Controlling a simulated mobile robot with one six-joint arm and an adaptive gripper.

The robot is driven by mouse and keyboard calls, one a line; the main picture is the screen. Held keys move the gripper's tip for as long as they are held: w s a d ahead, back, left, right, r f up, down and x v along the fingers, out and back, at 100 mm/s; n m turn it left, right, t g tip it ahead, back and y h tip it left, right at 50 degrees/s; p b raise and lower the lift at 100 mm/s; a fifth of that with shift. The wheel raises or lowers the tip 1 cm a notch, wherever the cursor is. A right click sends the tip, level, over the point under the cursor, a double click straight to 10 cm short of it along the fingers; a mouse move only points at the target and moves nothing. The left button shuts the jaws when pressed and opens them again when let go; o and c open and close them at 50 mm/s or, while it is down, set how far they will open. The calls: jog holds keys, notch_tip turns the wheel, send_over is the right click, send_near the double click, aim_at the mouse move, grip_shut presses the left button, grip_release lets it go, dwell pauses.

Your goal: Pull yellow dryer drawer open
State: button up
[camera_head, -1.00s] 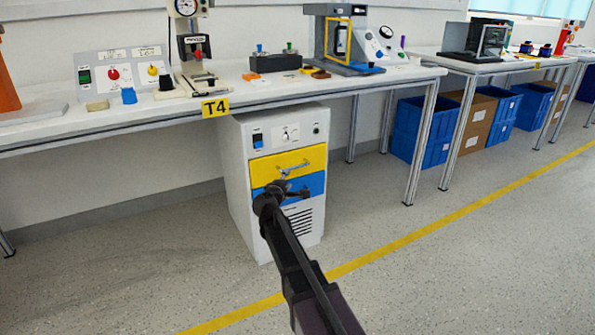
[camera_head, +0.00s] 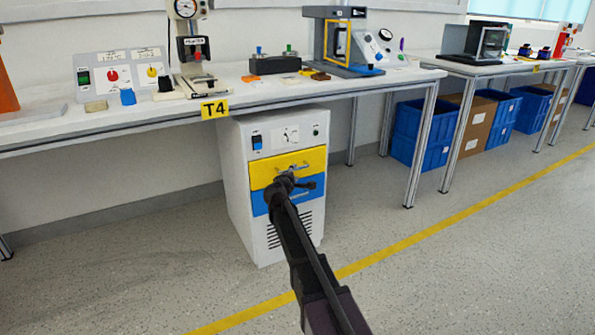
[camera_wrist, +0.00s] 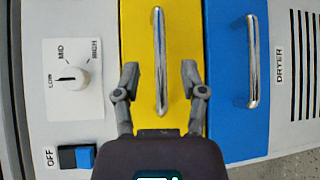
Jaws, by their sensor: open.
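The yellow dryer drawer (camera_head: 262,172) is the upper drawer in the white cabinet under the table, and its front looks flush with the cabinet. In the wrist view the yellow drawer front (camera_wrist: 180,25) fills the middle, turned on its side. Its metal bar handle (camera_wrist: 160,60) stands between my open fingers. My gripper (camera_wrist: 160,75) is open, with one finger on each side of the handle's lower half, and I see no contact. In the head view my gripper (camera_head: 292,172) is in front of the yellow drawer and hides part of the handle.
The blue drawer (camera_wrist: 232,120) with its own handle (camera_wrist: 252,60) sits directly below the yellow one. A rotary knob (camera_wrist: 75,78) and a blue switch (camera_wrist: 77,157) are on the panel above. The table edge (camera_head: 140,125) overhangs the cabinet. The floor in front is clear.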

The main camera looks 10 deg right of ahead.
aim_at(298, 169)
jog(key=shift+b+x, duration=0.35)
jog(key=shift+x, duration=2.5)
jog(key=shift+r, duration=0.1)
grip_shut()
